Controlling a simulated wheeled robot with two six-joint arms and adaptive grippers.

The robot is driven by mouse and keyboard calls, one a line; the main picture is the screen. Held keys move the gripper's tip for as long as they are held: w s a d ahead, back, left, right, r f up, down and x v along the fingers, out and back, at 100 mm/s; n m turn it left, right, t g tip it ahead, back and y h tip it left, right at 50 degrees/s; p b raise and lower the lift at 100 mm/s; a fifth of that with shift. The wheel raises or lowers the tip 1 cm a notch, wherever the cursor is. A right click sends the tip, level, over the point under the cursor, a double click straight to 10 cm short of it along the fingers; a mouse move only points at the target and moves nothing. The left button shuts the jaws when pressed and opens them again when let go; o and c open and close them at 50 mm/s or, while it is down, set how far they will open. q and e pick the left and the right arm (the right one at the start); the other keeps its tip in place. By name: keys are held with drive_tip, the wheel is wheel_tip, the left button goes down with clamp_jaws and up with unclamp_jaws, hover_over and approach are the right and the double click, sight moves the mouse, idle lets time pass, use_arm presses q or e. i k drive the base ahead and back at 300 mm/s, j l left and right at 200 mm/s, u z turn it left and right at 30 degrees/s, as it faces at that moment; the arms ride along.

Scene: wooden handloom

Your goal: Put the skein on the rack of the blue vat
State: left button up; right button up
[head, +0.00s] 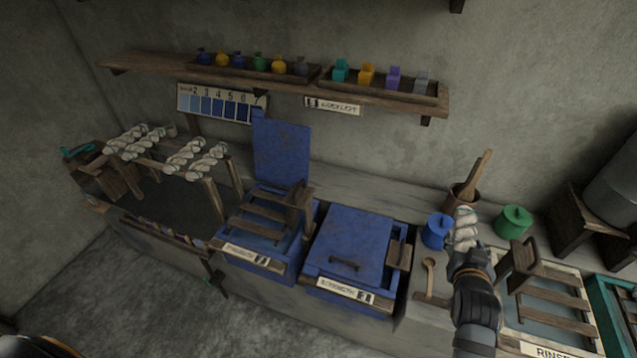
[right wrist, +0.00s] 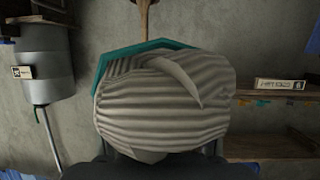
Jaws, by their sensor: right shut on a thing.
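My right gripper (head: 466,255) is shut on a pale cream twisted skein (head: 464,226) and holds it up in front of the small blue pot. In the right wrist view the skein (right wrist: 165,105) fills the middle and hides the fingertips. The left blue vat (head: 285,262) stands open, its blue lid (head: 281,150) raised at the back. A wooden slatted rack (head: 262,210) lies over its opening, with no skein on it. The right blue vat (head: 345,298) has its lid (head: 352,240) closed. My left gripper is not in view.
Several skeins (head: 185,153) hang on a wooden frame at left. Small blue (head: 437,231) and green (head: 513,222) pots stand near my right gripper. A wooden spoon (head: 430,272) lies on the counter. The rinse tub (head: 545,343) is at right. A shelf (head: 170,68) crosses the wall.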

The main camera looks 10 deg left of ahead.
sight(253, 208)
drive_tip(key=i+j+z, duration=0.15)
drive_tip(key=j, duration=1.4)
drive_tip(key=j+z, duration=0.1)
drive_tip(key=j, duration=1.5)
drive_tip(key=i+j, duration=0.15)
drive_tip(key=i+j+z, duration=0.1)
drive_tip(key=j, duration=0.3)
